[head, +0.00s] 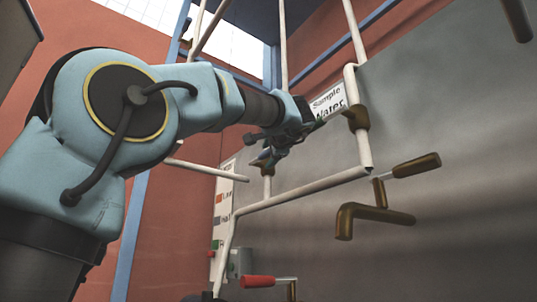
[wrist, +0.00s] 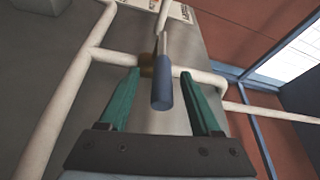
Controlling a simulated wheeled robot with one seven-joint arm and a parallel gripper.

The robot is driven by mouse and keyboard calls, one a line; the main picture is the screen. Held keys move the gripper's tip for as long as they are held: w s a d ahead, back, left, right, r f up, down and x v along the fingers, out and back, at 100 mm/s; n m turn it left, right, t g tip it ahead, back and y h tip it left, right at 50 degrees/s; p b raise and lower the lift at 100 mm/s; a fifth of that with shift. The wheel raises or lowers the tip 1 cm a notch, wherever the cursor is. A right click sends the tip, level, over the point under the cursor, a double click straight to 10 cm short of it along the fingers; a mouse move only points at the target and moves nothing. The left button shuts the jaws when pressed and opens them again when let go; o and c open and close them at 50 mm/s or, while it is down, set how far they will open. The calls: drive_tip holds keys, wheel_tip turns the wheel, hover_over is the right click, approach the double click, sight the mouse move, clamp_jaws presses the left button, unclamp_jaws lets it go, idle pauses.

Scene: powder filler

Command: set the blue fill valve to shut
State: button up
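The blue fill valve's handle (wrist: 162,92) shows in the wrist view as a blue grip on a thin metal lever. The lever runs from a brass valve body (wrist: 147,62) on a white pipe. My gripper (wrist: 161,72) is open, with one teal finger on each side of the blue grip and a visible gap on both sides. In the head view my gripper (head: 277,146) is in front of the pipes by the grey panel. It largely hides the blue valve there, so the lever's setting is hard to read in that view.
White pipes (head: 300,190) run across and up the grey panel (head: 460,110). A red-handled valve (head: 258,282) is low, and a brass tap with a lever (head: 415,165) is at right. A "Sample Water" sign (head: 328,102) is just right of my gripper.

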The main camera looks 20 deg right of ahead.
drive_tip(key=s+a+f+b, duration=0.1)
drive_tip(key=s, duration=0.9)
drive_tip(key=shift+s, duration=0.35)
drive_tip(key=shift+r, duration=0.1)
